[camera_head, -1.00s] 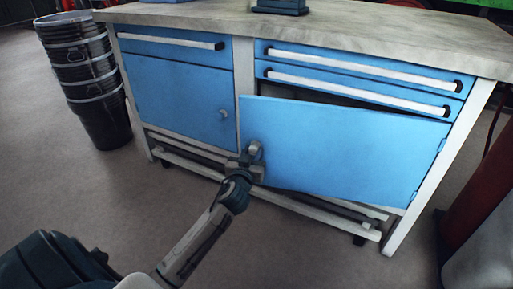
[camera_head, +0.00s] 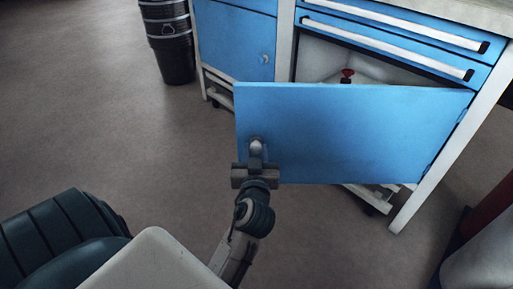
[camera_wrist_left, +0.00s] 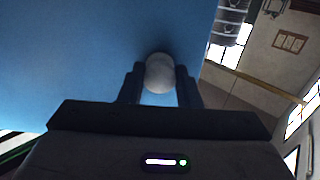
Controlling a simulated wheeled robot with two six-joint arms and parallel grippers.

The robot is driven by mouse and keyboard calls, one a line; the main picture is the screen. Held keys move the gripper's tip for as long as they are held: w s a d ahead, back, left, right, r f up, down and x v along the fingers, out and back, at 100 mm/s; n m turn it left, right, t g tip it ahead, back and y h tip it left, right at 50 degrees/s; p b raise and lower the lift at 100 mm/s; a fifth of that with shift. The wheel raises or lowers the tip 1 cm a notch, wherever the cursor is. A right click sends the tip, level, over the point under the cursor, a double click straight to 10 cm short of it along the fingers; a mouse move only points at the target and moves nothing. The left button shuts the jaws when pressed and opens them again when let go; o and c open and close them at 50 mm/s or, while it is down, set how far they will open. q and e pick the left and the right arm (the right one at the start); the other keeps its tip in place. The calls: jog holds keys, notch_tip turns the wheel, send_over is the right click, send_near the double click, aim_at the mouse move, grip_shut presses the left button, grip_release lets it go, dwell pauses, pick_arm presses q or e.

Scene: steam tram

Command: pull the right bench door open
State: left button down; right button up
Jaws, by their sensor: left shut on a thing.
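The right bench door (camera_head: 350,130) is a blue panel hinged at its right edge. It stands partly open, its left edge swung out from the bench. My left gripper (camera_head: 255,160) is shut on the door's round pale knob (camera_wrist_left: 160,73), near the door's left edge. In the left wrist view the knob sits between the two dark fingers, with the blue door face (camera_wrist_left: 80,60) behind it. Part of the inside of the cupboard shows above the door, with a red-topped thing (camera_head: 347,75) in it. My right gripper is not in view.
Two drawers with white handles (camera_head: 390,45) are above the opening. The left bench door (camera_head: 235,45) is shut. Stacked black buckets (camera_head: 168,40) stand left of the bench. A red thing (camera_head: 490,215) and a pale rounded one stand at the right. The floor left of my arm is clear.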

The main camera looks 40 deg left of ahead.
pick_arm(q)
jog(key=shift+s+d, duration=0.35)
jog(key=shift+s, duration=0.05)
jog(key=c, duration=1.1)
grip_release()
jog(key=shift+d, duration=0.1)
